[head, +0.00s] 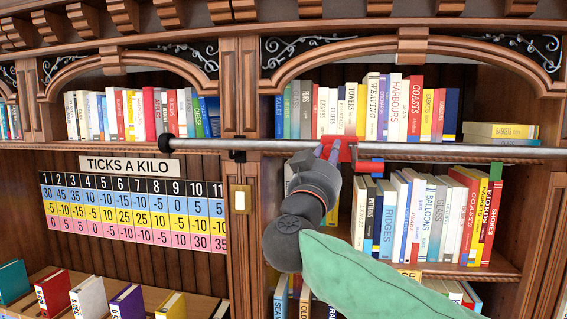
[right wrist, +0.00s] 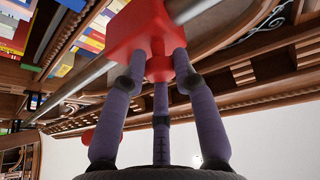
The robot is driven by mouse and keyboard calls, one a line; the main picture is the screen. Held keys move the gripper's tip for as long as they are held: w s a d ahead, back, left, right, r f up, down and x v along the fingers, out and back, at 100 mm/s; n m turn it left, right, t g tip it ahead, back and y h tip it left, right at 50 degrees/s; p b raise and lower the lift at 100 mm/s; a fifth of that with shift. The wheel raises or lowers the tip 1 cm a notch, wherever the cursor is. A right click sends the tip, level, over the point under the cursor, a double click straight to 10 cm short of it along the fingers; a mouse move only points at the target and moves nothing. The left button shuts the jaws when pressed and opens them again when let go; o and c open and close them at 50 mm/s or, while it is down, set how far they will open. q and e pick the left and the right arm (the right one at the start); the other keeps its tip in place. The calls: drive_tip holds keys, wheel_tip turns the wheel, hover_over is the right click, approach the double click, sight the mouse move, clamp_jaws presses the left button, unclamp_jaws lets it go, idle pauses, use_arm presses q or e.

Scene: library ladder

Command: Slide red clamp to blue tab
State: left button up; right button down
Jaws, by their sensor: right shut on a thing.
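The red clamp (head: 345,153) sits on the grey rail (head: 450,152) in front of the right bookcase bay. In the right wrist view the clamp is a red block (right wrist: 138,30) around the rail, with a round red knob below it. My right gripper (head: 328,152) is at the clamp, and its purple fingers (right wrist: 160,75) are closed around the knob. A short red piece (head: 370,168) hangs just right of the clamp. A small blue patch shows above it; I cannot tell whether it is the blue tab. A green tab (head: 496,171) is farther right. My left gripper is out of view.
The rail ends at a black stop (head: 168,143) on the left. A dark bracket (head: 237,156) is on the rail between the bays. Books (head: 395,105) fill the shelves behind. A number chart (head: 135,210) hangs under the "TICKS A KILO" sign (head: 128,164).

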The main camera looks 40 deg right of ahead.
drive_tip(key=s+d, duration=0.7)
drive_tip(key=shift+s, duration=0.2)
drive_tip(key=c, duration=1)
unclamp_jaws()
drive_tip(key=shift+d, duration=0.1)
drive_tip(key=v, duration=1.2)
